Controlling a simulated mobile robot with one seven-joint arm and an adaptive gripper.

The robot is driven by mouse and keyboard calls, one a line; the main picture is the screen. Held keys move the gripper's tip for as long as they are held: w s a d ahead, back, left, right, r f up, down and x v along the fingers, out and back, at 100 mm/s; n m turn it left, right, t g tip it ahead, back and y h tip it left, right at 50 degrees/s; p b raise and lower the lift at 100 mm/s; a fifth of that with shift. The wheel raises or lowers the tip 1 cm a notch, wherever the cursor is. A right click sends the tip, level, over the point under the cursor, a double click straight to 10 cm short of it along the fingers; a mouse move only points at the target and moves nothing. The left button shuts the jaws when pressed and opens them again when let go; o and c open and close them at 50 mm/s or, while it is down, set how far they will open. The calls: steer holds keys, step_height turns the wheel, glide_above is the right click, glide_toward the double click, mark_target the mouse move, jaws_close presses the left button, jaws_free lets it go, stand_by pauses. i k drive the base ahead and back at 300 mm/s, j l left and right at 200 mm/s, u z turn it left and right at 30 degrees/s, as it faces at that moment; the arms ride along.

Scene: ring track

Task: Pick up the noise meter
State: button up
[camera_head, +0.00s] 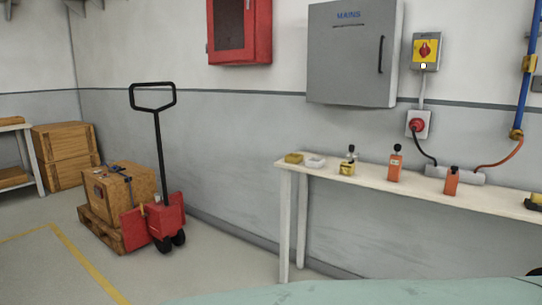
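No label lets me tell the noise meter for certain. An upright orange handheld device with a round black top (395,166) stands on the narrow shelf table (400,185) along the wall. A second orange device with a smaller black top (451,183) stands to its right, nearer the table's front edge. A small yellow device with a dark knob on top (346,167) stands to the left. My gripper is not in view, and nothing is seen touching these devices.
A yellow dish (294,158) and a whitish dish (316,162) lie at the table's left end. A pale green surface (370,291) fills the bottom edge. A red pallet truck (152,222) stands left on open floor.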

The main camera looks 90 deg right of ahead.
mark_target(395, 161)
steer(key=z, duration=3.45)
steer(key=i+z, duration=0.15)
steer(key=i, duration=0.35)
steer(key=i+j+z, duration=0.2)
steer(key=i, duration=0.35)
steer(key=i+j+z, duration=0.15)
steer(key=i, duration=0.35)
